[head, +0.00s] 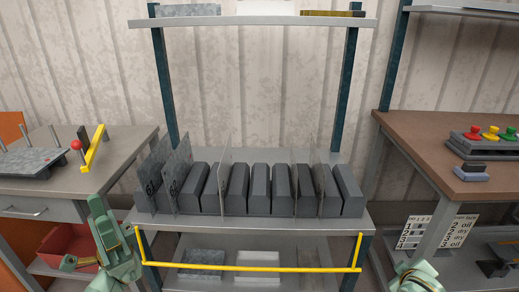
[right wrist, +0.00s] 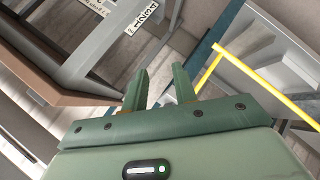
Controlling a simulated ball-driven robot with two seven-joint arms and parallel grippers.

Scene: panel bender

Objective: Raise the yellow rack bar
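The yellow rack bar (head: 250,268) runs level across the front of the middle rack, below its main shelf. Its short side arms rise to the shelf's left and right front corners. The bar also shows in the right wrist view (right wrist: 268,86), to the right of my right gripper. My left gripper (head: 84,232) is beside the bar's left end, apart from it, with its fingers spread and nothing between them. My right gripper (head: 413,272) is low, right of the bar's right end, partly cut off. In the right wrist view its two fingers (right wrist: 158,82) are apart and empty.
The rack shelf (head: 250,226) holds several dark grey blocks (head: 281,190) between upright metal dividers. A grey workbench (head: 60,175) with a red-knobbed lever stands left, a red bin (head: 72,245) below. A brown-topped table (head: 440,150) with coloured buttons stands right.

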